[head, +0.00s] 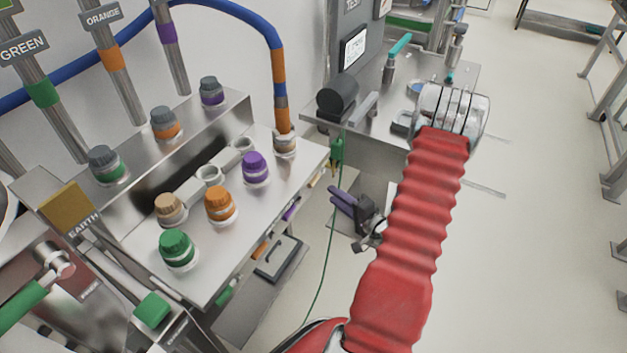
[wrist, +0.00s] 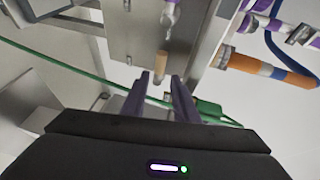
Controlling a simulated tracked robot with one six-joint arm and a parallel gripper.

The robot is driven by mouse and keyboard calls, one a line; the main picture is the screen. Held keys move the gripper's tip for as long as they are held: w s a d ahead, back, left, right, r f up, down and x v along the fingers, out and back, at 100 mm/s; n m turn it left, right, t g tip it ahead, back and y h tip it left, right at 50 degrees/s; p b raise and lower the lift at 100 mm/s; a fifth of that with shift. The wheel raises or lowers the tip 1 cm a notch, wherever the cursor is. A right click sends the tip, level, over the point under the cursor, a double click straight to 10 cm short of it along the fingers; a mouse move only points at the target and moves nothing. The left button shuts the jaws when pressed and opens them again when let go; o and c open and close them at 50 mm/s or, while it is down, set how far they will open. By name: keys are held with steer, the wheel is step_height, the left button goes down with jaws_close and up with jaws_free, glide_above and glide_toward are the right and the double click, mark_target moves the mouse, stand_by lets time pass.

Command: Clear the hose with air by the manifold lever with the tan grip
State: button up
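In the head view, the steel manifold (head: 215,262) stands at the left, with levers under its right edge. The tan grip (head: 316,178) is the one nearest its far corner. In the wrist view, the tan grip (wrist: 160,65) hangs in line with the gap between my fingers, just past their tips. My gripper (head: 335,197) is open, with two dark purple fingers, and nothing shows between them (wrist: 160,82). In the head view it is right of the tan grip and apart from it. A blue hose (head: 228,15) with orange bands ends in a coupling (head: 285,142) on the manifold's far corner.
Purple (head: 291,210), orange (head: 259,250) and green (head: 225,291) grips line the same edge. Green, orange and purple knobs stand on top. A thin green cable (head: 326,250) hangs near my gripper. A steel bench (head: 375,80) stands behind.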

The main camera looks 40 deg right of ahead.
mark_target(313, 180)
steer(key=w, duration=0.4)
steer(key=w+f, duration=0.1)
steer(key=w, duration=0.3)
steer(key=w+f, duration=0.1)
steer(key=w, duration=0.3)
steer(key=shift+w+d+f, duration=0.15)
steer(key=shift+d, duration=0.2)
jaws_close()
steer(key=shift+d, duration=0.1)
